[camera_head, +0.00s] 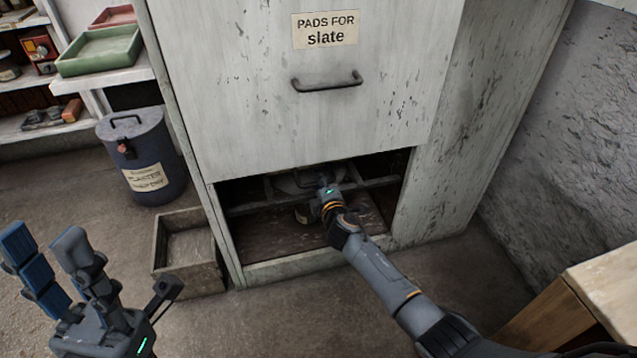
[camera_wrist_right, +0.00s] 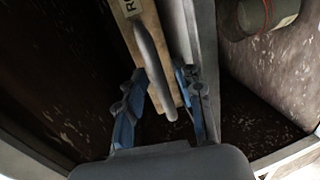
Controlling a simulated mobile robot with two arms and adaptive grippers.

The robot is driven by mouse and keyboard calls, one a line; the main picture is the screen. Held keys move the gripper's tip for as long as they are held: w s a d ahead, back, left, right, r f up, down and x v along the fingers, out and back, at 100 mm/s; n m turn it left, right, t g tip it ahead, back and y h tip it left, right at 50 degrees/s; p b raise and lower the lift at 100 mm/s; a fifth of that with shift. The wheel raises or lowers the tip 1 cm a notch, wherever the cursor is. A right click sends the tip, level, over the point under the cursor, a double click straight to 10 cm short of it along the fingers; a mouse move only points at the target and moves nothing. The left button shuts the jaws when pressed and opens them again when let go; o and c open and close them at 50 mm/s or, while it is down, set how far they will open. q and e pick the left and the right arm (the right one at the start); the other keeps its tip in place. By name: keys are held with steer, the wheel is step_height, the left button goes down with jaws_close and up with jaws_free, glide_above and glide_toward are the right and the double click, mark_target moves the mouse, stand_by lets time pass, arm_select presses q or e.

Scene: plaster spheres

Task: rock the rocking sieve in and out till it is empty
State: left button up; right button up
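My right arm reaches into the low opening of a pale cabinet (camera_head: 400,70). My right gripper (camera_head: 318,188) is mostly hidden inside there in the head view. In the right wrist view its two blue fingers (camera_wrist_right: 160,85) stand apart, either side of a grey bar handle (camera_wrist_right: 152,60) on a wooden strip (camera_wrist_right: 140,20). The strip bears a label cut off after "R". It seems part of the rocking sieve, whose contents I cannot see. My left gripper (camera_head: 45,245) is open and empty at the lower left.
The cabinet's front panel, marked "PADS FOR slate", hangs above the opening. A wooden box (camera_head: 190,275) and a lidded blue bin (camera_head: 140,150) stand left of it. A rolled item with a red tie (camera_wrist_right: 268,12) lies at the wrist view's upper right.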

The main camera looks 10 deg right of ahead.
steer(key=v, duration=0.7)
steer(key=shift+s, duration=0.3)
